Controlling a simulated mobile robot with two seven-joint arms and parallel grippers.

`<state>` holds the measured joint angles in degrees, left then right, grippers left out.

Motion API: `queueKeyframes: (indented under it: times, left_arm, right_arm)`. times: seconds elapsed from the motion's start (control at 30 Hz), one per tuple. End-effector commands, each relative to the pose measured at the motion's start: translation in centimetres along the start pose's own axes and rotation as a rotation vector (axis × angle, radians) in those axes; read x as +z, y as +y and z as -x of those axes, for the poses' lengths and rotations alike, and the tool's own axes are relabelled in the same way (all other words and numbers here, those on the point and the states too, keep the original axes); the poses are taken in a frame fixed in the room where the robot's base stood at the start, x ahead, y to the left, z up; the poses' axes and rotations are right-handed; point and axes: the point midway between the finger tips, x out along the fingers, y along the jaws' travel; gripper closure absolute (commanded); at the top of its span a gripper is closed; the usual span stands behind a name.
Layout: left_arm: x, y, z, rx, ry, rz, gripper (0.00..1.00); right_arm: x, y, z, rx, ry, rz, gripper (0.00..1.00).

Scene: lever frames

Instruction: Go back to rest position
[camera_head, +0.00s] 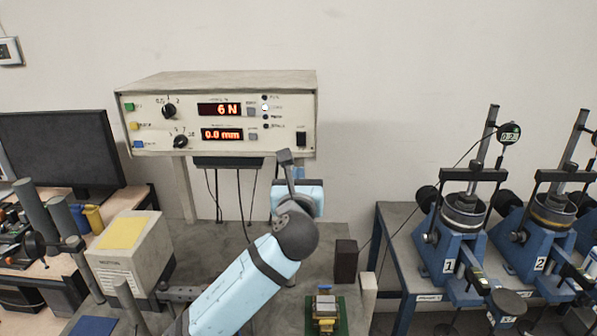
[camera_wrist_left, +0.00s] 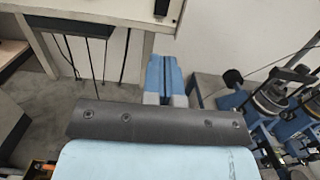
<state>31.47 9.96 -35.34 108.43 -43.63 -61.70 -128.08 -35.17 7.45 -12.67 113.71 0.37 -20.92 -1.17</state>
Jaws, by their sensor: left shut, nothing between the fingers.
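My left arm, light blue with dark joints, comes in from the bottom left of the head view. My left gripper (camera_head: 303,197) is just below the right part of the control box, in front of the wall, with its fingertips not clear in that view. In the left wrist view its two blue fingers (camera_wrist_left: 165,76) lie side by side, shut with nothing held. They point away towards the wall and the gap beside the blue stands. My right gripper is not in view.
A control box (camera_head: 217,112) on posts reads 6 N and 0.0 mm. A green-based device (camera_head: 325,315) and a dark block (camera_head: 346,262) are right of my arm. A white box (camera_head: 130,255) and monitor (camera_head: 60,150) are left. Blue test stands (camera_head: 450,245) fill the right.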

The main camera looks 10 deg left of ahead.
Motion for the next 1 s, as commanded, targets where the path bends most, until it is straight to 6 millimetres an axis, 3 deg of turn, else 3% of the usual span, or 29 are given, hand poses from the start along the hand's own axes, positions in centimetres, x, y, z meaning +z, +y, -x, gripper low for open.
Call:
queueKeyframes:
  times: [0.4,0.47,0.57,0.67,0.77,0.9,1.0]
  left_arm:
    - [-0.1,0.1,0.4,0.001,0.004,0.007,1.00]
    - [-0.8,0.4,0.7,0.004,0.023,0.043,1.00]
    - [-3.6,1.6,2.1,0.022,0.108,0.201,1.00]
    - [-8.2,3.7,4.9,0.083,0.249,0.483,1.00]
    - [-13.3,6.4,8.9,0.207,0.404,0.821,1.00]
    - [-18.9,9.9,15.3,0.458,0.565,1.260,1.00]
    - [-21.9,12.3,20.3,0.685,0.634,1.535,1.00]
  right_arm:
    - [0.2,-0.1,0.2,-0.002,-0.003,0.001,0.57]
    - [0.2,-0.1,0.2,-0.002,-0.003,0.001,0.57]
    - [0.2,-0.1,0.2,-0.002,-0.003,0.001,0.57]
    - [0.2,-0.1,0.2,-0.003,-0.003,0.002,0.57]
    - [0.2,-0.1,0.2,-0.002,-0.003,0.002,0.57]
    - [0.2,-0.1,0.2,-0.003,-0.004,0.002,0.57]
    - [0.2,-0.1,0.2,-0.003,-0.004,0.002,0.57]
